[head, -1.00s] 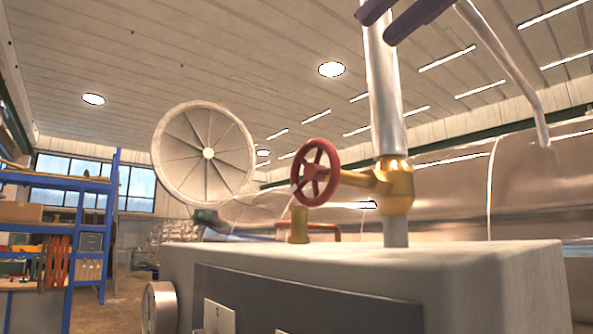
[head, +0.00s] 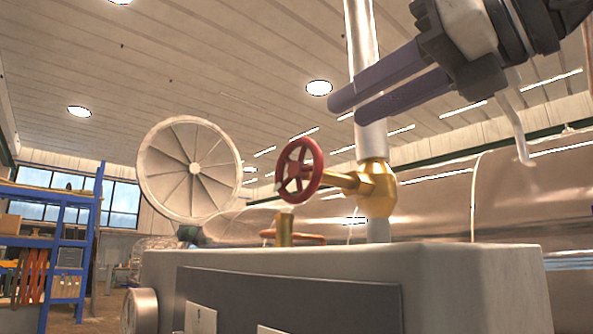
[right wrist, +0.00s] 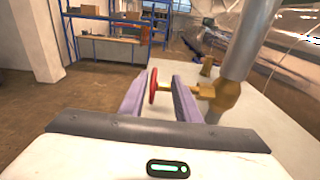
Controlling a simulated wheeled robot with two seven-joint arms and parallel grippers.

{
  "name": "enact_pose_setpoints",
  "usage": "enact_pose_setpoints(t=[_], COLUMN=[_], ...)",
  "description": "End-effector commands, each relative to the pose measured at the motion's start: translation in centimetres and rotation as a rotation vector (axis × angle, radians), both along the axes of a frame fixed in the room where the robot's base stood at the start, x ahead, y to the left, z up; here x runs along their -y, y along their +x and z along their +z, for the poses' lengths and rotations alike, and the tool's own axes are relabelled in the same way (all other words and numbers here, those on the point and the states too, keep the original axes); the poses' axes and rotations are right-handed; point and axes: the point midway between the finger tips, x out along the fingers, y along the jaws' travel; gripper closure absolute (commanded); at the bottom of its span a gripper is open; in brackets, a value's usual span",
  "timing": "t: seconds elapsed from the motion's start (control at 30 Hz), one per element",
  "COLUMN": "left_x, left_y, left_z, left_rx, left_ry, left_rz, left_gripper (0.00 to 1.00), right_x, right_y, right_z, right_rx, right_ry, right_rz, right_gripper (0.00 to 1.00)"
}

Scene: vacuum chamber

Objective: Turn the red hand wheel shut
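The red hand wheel (head: 299,170) stands upright on a brass valve (head: 376,184) on the vertical steel pipe (head: 363,60) in the head view. My right gripper (head: 343,108) comes in from the upper right, its two purple fingers apart, above and to the right of the wheel. In the right wrist view the wheel (right wrist: 153,86) shows edge-on in the gap between the two open fingers (right wrist: 154,88), apparently farther off than the tips. I see no contact. My left gripper is in neither view.
The pipe rises from a pale box-shaped unit (head: 450,262) with a dark front panel. A short brass fitting (head: 285,230) stands on it below the wheel. A large round fan-like disc (head: 190,170) is behind at left. Blue shelving (head: 85,235) stands far left.

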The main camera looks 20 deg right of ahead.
Motion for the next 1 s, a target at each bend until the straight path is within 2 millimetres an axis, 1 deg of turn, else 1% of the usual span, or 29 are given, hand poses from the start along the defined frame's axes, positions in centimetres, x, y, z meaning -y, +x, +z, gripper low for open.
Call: enact_pose_setpoints(t=[0.03, 0.1, 0.2, 0.27, 0.37, 0.7, 0.8, 0.9, 1.0], left_x=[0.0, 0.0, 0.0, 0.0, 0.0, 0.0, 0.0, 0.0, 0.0], left_y=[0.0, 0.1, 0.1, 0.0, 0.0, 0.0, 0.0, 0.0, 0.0], left_z=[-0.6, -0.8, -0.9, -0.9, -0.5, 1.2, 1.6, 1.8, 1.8], left_rx=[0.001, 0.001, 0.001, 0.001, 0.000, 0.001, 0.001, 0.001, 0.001], left_ry=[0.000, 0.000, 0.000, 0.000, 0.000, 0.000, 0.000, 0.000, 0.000], left_rz=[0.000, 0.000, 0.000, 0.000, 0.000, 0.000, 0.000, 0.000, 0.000], left_gripper=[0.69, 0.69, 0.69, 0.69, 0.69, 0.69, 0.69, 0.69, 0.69], right_x=[-0.2, -0.5, -0.9, -1.0, -1.4, -3.5, -4.0, -4.3, -4.4], right_y=[0.3, 0.4, 0.4, 0.7, 1.6, 7.4, 8.6, 9.5, 10.0], right_z=[-1.7, -2.9, -3.7, -3.8, -3.7, -3.6, -3.6, -3.7, -3.8], right_rx=[0.020, 0.043, 0.061, 0.064, 0.064, 0.062, 0.063, 0.063, 0.064], right_ry=[0.002, 0.005, 0.008, 0.009, 0.009, 0.009, 0.009, 0.009, 0.009], right_rz=[0.001, 0.004, 0.010, 0.011, 0.011, 0.011, 0.012, 0.011, 0.011], right_gripper=[0.70, 0.70, 0.70, 0.70, 0.70, 0.70, 0.70, 0.70, 0.70])
